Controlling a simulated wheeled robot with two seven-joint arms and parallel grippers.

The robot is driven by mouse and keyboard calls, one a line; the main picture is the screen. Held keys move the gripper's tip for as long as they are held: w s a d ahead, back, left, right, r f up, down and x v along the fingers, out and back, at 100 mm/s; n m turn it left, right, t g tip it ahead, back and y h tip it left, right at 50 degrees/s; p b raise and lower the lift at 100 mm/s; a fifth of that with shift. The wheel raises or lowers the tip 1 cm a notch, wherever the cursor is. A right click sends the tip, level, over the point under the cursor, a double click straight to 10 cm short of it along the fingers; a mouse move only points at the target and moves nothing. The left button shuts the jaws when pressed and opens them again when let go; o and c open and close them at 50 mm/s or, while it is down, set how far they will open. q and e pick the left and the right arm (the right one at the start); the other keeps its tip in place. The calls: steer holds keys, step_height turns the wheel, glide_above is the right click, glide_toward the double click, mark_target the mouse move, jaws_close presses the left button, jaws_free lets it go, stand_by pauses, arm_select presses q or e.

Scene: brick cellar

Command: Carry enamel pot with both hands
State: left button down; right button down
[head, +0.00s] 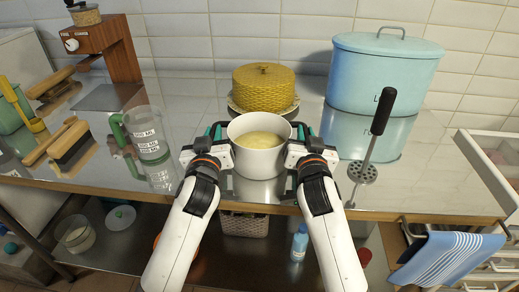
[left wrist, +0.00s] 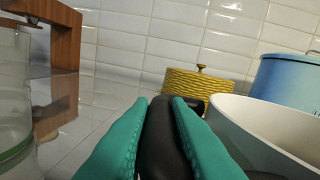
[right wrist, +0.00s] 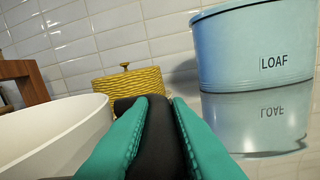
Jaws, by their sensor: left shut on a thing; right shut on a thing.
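The white enamel pot (head: 260,160) is in the middle of the head view, with pale yellowish contents inside. My left gripper (head: 216,137) is shut on its left dark handle, which shows between the green fingers in the left wrist view (left wrist: 163,140). My right gripper (head: 303,135) is shut on its right dark handle, seen between the fingers in the right wrist view (right wrist: 160,140). The pot looks level. It is at the front part of the steel counter (head: 215,100); I cannot tell whether its base touches the counter.
A blue LOAF bin (head: 382,75) and a masher (head: 374,140) are to the right. A measuring jug (head: 147,135) and brushes (head: 72,145) are left. An open drawer (head: 487,160) is far right.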

stand_by(0.8)
